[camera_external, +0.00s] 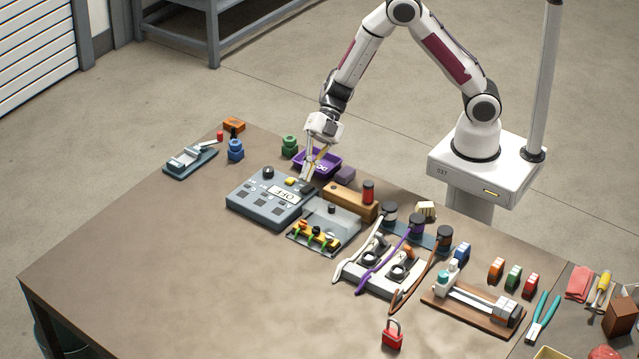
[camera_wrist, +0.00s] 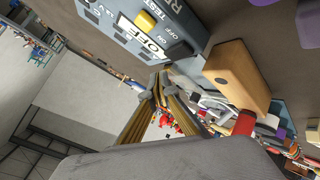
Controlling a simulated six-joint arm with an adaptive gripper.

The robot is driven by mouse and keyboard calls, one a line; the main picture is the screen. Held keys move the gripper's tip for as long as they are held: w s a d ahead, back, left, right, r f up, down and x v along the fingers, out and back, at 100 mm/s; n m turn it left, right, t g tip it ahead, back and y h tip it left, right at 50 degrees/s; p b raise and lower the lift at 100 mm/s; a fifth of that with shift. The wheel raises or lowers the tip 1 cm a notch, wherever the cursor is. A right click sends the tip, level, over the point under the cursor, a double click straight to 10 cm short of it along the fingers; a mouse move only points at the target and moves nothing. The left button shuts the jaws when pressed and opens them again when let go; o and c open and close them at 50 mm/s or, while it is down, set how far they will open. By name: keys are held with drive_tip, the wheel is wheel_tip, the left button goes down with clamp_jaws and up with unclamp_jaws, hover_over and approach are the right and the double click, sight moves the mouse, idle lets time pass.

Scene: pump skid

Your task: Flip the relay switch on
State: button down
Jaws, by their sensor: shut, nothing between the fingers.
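The relay box (camera_external: 262,205) is a blue-grey panel on the table, left of centre in the external view. It has a black knob, a yellow button and a white sign reading OFF (camera_external: 283,192). In the wrist view the relay box (camera_wrist: 112,12) fills the top, with the sign (camera_wrist: 142,36), the yellow button (camera_wrist: 145,20) and a dark switch (camera_wrist: 179,50) beside a small OFF label. My gripper (camera_external: 308,176) is shut and empty, pointing down at the box's back right corner. In the wrist view its fingertips (camera_wrist: 153,88) are just below the box edge; contact cannot be told.
A wooden block (camera_external: 350,201) with a red cylinder stands right of the box. A purple tray (camera_external: 318,161) is behind my gripper. A clear-covered unit with coloured wires (camera_external: 318,235) lies in front. The table's front left is clear.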

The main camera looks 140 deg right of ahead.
sight(308, 187)
drive_tip(key=shift+w+f, duration=0.1)
drive_tip(key=shift+f, duration=0.6)
drive_tip(key=shift+w+f, duration=0.1)
drive_tip(key=shift+f, duration=0.6)
idle(2.0)
drive_tip(key=shift+r, duration=0.2)
idle(0.3)
drive_tip(key=shift+r, duration=0.5)
drive_tip(key=shift+s+r, duration=0.25)
drive_tip(key=shift+r, duration=1.05)
drive_tip(key=shift+s+r, duration=0.2)
drive_tip(key=shift+r, duration=1.05)
drive_tip(key=shift+d+f, duration=0.1)
